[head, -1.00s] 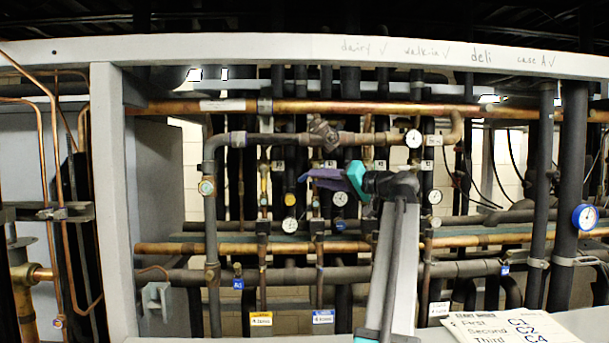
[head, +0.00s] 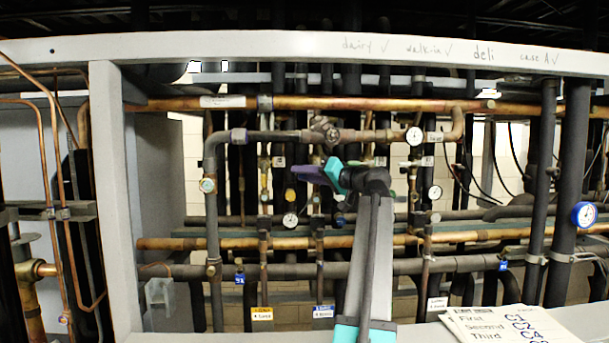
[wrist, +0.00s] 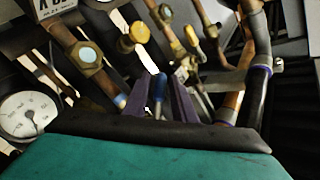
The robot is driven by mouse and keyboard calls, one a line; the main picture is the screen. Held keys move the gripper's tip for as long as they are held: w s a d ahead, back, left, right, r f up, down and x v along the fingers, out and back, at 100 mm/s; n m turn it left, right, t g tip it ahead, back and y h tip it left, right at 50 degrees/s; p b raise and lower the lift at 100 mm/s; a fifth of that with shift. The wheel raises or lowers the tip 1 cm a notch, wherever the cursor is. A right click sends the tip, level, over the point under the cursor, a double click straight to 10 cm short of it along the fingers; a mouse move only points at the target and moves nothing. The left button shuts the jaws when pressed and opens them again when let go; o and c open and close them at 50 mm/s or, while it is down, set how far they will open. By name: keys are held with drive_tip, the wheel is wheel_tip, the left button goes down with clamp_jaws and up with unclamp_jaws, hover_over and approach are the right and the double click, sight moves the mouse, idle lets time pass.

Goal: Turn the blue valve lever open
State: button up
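The blue valve lever (wrist: 158,88) shows in the wrist view as a narrow upright blue piece between two purple fingers. My gripper (wrist: 162,92) has these fingers apart, one on each side of the lever. I cannot tell whether either finger touches it. The lever's lower end and valve body are hidden behind the fingers and the dark edge of the gripper. In the head view my gripper (head: 306,173), with purple fingers and a teal body, points left in front of the vertical pipes. I cannot make out the lever there.
A white gauge (wrist: 29,115) and a brass fitting with a pale sight glass (wrist: 89,54) lie left of the fingers. A yellow cap (wrist: 138,32) is behind. A copper pipe (head: 330,104) crosses above my gripper. A paper list (head: 510,325) lies at front right.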

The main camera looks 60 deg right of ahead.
clamp_jaws()
